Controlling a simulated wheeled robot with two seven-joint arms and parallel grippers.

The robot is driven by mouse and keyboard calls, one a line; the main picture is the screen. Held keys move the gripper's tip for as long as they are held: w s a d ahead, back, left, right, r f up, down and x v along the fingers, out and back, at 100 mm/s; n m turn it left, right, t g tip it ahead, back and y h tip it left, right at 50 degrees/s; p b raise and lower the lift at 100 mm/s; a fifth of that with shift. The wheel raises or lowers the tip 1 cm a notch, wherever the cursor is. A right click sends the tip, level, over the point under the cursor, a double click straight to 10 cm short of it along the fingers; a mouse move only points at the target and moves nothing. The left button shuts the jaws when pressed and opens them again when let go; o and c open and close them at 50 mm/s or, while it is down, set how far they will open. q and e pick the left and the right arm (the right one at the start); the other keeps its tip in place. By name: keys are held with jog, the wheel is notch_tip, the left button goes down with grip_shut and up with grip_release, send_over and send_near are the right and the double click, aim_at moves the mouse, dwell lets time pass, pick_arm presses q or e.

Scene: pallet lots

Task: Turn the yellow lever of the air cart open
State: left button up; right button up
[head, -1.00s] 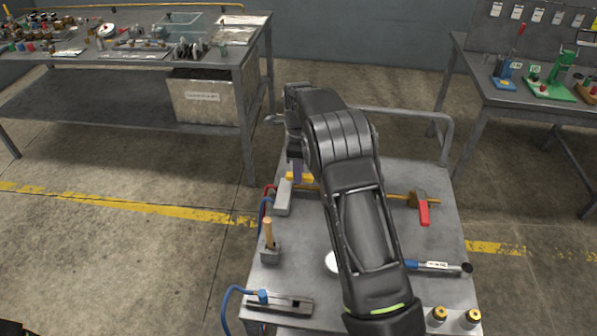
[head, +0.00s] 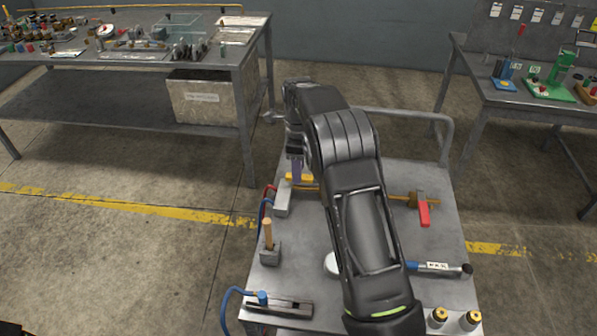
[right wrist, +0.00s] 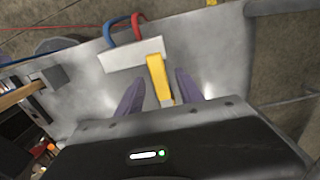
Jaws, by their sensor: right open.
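The yellow lever (right wrist: 159,78) sits on a pale grey block (right wrist: 131,54) with a blue and a red hose behind it, in the right wrist view. In the head view part of the lever (head: 301,178) shows beside the block (head: 283,200) on the cart top (head: 310,240). My right gripper (right wrist: 156,82) is open, with one purple finger on each side of the lever. A gap shows between the lever and each finger; I cannot tell the height of the fingertips. In the head view the right gripper (head: 296,172) hangs over the lever, partly hidden by my arm.
A brass pipe with a red-handled valve (head: 423,212) lies right of my arm. A cart rail (head: 446,140) rises behind.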

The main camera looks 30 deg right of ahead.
notch_tip(320, 180, up, 6)
jog(key=shift+r+b, duration=0.2)
jog(key=shift+b, duration=0.2)
dwell(0.4)
